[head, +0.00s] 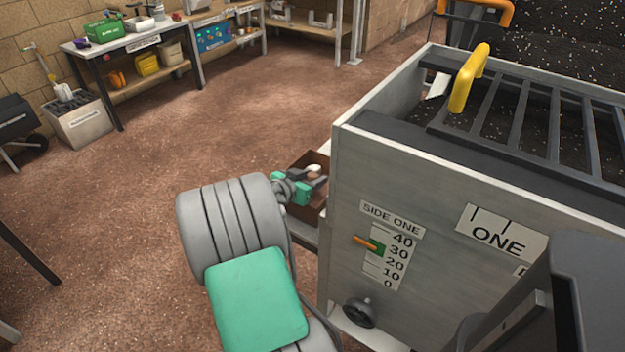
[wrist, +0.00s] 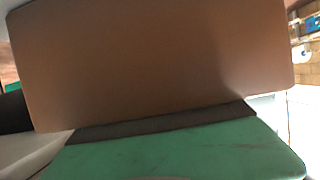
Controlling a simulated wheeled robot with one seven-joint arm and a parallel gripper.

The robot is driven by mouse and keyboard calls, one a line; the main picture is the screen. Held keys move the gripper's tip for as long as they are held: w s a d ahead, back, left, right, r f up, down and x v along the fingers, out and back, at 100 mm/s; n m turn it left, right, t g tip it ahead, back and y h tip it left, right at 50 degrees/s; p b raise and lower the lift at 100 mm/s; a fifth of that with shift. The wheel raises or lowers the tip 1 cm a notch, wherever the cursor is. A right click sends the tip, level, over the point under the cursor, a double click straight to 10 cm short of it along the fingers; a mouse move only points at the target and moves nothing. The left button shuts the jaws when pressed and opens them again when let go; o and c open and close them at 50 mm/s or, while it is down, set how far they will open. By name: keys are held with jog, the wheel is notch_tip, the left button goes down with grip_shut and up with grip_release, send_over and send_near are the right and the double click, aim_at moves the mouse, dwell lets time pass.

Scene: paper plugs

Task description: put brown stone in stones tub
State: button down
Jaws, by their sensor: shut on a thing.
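My gripper (head: 318,184), grey with green parts, is at a small brown open box (head: 311,157) beside the tall grey cabinet in the head view. A small whitish thing (head: 315,168) shows at the box, close to the fingers. In the wrist view a smooth brown surface (wrist: 150,65) with rounded corners fills most of the picture, just beyond my green gripper part (wrist: 180,150). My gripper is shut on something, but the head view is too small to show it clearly. I cannot tell whether the brown surface is the brown stone. No tub label for stones is readable.
The tall grey cabinet (head: 345,230), marked SIDE ONE with a scale, stands close on the right of my gripper. It has a grate (head: 540,110) and a yellow handle (head: 468,78) on top. Benches (head: 140,40) line the far wall. The floor between is clear.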

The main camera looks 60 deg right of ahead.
jog(key=shift+r, duration=0.15)
jog(key=shift+f+b, duration=0.4)
jog(key=shift+b, duration=0.05)
jog(key=shift+f, duration=0.25)
